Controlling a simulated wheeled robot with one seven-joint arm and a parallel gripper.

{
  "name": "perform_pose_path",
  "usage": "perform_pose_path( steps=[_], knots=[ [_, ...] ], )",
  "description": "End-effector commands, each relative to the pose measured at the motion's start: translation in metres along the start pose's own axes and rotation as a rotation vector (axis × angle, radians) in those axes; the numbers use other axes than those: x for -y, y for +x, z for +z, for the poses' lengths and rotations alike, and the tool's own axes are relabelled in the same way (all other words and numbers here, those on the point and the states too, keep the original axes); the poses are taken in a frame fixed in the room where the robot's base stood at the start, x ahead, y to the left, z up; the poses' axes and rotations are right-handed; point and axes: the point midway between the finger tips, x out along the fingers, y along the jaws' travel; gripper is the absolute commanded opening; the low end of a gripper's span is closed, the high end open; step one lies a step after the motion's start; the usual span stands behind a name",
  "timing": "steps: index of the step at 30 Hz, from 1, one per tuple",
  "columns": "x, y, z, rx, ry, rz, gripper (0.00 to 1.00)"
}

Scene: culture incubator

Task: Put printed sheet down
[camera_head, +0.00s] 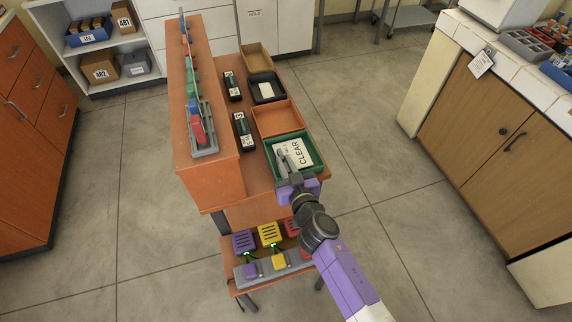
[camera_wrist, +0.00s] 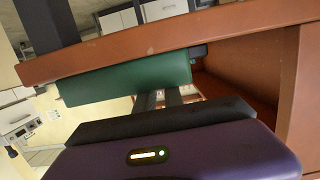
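The printed sheet (camera_head: 296,151) is white, with "CLEAR" in large black letters. In the head view it is at the green tray (camera_head: 318,168), the nearest tray on the orange bench. My gripper (camera_head: 284,158) is at the sheet's lower left edge and overlaps it in the picture. In the wrist view my gripper (camera_wrist: 160,98) points toward the green tray (camera_wrist: 125,80), and the sheet cannot be made out. I cannot tell whether the fingers hold the sheet, or whether it rests on the tray's floor.
Behind the green tray are an orange tray (camera_head: 294,124), a black tray (camera_head: 279,95) and a brown tray (camera_head: 265,60). Two labelled dark items (camera_head: 243,128) (camera_head: 233,88) lie to their left, beside a raised orange ledge (camera_head: 208,169). The lower shelf holds coloured blocks (camera_head: 269,233).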

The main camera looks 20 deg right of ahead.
Motion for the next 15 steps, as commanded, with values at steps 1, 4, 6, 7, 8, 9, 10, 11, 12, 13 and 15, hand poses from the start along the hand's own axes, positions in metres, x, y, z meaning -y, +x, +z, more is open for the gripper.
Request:
perform_pose_path(
  steps=[1,4,6,7,8,9,10,11,12,13,15],
  knots=[
    [-0.001,-0.004,0.014,0.024,-0.002,0.004,0.21],
    [-0.001,-0.005,0.010,0.025,-0.001,0.004,0.21],
    [-0.001,-0.006,0.004,0.026,-0.002,0.004,0.21],
    [-0.001,-0.007,0.001,0.025,-0.002,0.004,0.21],
    [-0.001,-0.007,-0.002,0.025,-0.002,0.004,0.21],
    [-0.001,-0.016,0.004,0.027,-0.002,0.003,0.21],
    [-0.001,-0.022,0.004,0.025,0.000,0.003,0.21],
    [-0.001,-0.029,0.003,0.024,0.000,0.003,0.21],
    [-0.001,-0.037,0.002,0.023,0.000,0.002,0.21],
    [-0.001,-0.043,0.002,0.022,0.000,0.002,0.21],
    [-0.001,-0.057,0.000,0.020,0.001,0.002,0.21]
  ],
)
